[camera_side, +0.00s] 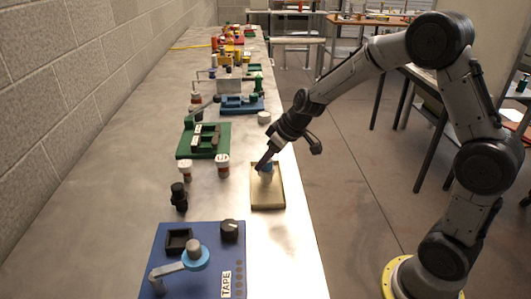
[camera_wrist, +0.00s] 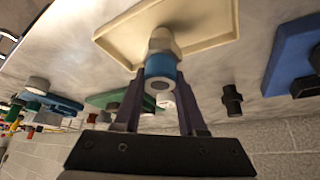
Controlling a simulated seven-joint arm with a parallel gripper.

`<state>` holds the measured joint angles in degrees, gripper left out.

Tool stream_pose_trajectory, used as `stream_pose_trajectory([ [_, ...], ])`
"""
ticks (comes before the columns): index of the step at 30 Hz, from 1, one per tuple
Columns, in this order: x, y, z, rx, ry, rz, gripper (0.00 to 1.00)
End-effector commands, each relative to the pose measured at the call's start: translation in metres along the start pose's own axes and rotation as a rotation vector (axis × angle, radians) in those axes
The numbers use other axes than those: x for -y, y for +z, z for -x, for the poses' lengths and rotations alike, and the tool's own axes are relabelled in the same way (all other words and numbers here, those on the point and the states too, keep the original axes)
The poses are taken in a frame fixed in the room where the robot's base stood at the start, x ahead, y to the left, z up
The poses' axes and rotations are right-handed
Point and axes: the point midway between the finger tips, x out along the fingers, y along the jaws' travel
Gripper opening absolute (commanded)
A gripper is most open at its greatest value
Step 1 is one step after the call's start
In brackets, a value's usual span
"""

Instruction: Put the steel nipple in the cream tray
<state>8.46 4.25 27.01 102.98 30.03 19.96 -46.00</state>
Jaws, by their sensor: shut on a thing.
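The steel nipple (camera_wrist: 160,42) is a grey fitting with a blue band and a hole in its near end. It shows in the wrist view between my gripper's fingers (camera_wrist: 161,80). The cream tray also fills the top of the wrist view (camera_wrist: 212,26), behind the nipple. My gripper is shut on the nipple. Whether the nipple touches the tray floor I cannot tell.
A blue board (camera_side: 205,278) with a knob and a "TAPE" label lies in front of the tray. A black fitting (camera_side: 179,197) and two white-and-red bottles (camera_side: 222,166) stand to its left. A green fixture (camera_side: 185,150) lies beyond them. The bench edge runs close to the tray's right.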

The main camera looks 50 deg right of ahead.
Motion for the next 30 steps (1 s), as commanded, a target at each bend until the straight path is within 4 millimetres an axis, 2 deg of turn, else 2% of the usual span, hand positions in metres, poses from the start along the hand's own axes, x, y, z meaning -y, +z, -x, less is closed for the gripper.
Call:
stream_pose_trajectory([
  [30,-0.0002,0.0048,-0.0095,-0.002,0.001,0.001,0.0],
])
